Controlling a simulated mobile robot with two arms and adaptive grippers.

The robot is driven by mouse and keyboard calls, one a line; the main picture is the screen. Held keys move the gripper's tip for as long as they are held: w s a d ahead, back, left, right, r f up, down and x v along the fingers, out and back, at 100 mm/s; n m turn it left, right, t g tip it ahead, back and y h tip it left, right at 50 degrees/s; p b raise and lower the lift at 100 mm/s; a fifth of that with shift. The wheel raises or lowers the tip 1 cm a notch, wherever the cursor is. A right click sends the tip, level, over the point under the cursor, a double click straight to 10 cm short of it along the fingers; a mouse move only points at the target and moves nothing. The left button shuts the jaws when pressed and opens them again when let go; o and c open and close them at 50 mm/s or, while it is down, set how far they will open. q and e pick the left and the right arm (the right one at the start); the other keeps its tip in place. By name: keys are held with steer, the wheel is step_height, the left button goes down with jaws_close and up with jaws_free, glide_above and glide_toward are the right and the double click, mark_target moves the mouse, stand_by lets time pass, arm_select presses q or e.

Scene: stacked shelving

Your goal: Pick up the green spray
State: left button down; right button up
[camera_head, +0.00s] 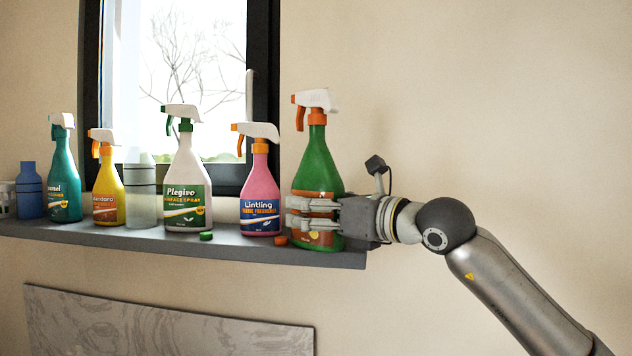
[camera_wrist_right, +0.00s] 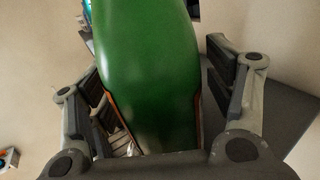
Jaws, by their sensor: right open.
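The green spray (camera_head: 316,164) is a green bottle with an orange collar and a white and orange trigger head. It stands upright at the right end of the grey shelf (camera_head: 150,238). My right gripper (camera_head: 312,214) is at the bottle's lower half, over its label. In the right wrist view the green spray (camera_wrist_right: 148,70) fills the middle, between the open fingers of my right gripper (camera_wrist_right: 160,105). A gap shows beside the right-hand finger; contact on the left-hand side is unclear. My left gripper is not in view.
A pink spray bottle (camera_head: 260,188) stands just left of the green one. White (camera_head: 184,170), yellow (camera_head: 107,185) and teal (camera_head: 64,180) spray bottles stand farther left. Small green (camera_head: 206,236) and orange (camera_head: 281,240) caps lie near the shelf's front edge. The shelf ends just right of the green spray.

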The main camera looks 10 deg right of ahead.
steer(key=shift+c, duration=0.3)
steer(key=shift+d, duration=0.1)
steer(key=shift+c, duration=1.1)
jaws_close()
steer(key=shift+r, duration=0.15)
